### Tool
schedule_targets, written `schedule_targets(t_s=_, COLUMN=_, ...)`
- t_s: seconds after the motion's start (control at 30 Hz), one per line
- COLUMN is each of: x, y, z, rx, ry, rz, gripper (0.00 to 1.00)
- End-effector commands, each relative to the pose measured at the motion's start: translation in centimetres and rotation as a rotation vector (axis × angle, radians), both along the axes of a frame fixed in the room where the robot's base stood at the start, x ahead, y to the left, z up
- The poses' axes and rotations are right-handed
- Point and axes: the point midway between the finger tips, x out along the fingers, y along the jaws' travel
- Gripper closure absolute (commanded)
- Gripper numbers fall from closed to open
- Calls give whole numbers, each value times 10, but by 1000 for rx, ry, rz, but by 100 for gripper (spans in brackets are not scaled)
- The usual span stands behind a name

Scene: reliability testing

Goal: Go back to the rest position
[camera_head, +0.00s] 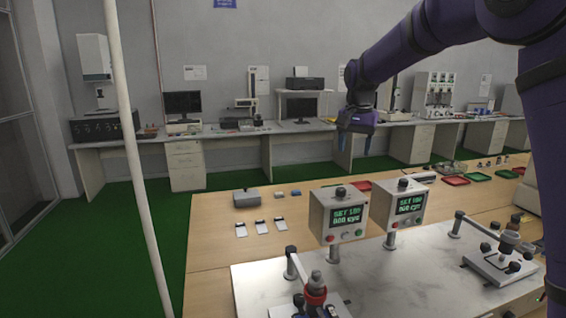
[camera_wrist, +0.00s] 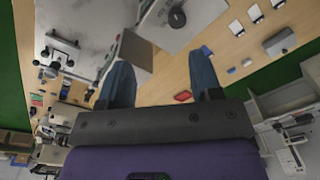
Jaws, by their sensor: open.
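My purple arm reaches in from the upper right in the head view. My gripper (camera_head: 346,141) hangs at its end, pointing down, above the far part of the wooden table (camera_head: 212,225). In the wrist view my gripper (camera_wrist: 162,82) shows two blue-grey fingers set wide apart. No object is held between the fingers. The gripper is clear of the table and touches nothing that I can see.
Two counter boxes (camera_head: 338,214) (camera_head: 398,205) stand on posts at a metal plate (camera_head: 262,285) with lever fixtures. A grey box (camera_head: 246,198) and several small tiles lie left. Red (camera_head: 453,181) and green (camera_head: 478,177) trays lie right. A pale pole (camera_head: 130,150) stands at left.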

Motion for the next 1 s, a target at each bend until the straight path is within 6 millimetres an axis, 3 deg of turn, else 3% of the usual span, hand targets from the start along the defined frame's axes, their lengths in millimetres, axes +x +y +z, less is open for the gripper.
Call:
schedule_targets(t_s=0.03, x=-17, y=-5, z=13, rx=4, ry=-19, rz=15, gripper=41)
schedule_targets(t_s=0.2, x=-70, y=-17, z=41, rx=8, ry=-73, rz=83, gripper=41)
schedule_targets(t_s=0.5, x=-168, y=-35, z=68, rx=-2, ry=-173, rz=198, gripper=41)
schedule_targets(t_s=0.77, x=-254, y=-45, z=68, rx=-32, ry=-258, rz=302, gripper=41)
schedule_targets(t_s=1.0, x=-329, y=-51, z=51, rx=-75, ry=-335, rz=394, gripper=41)
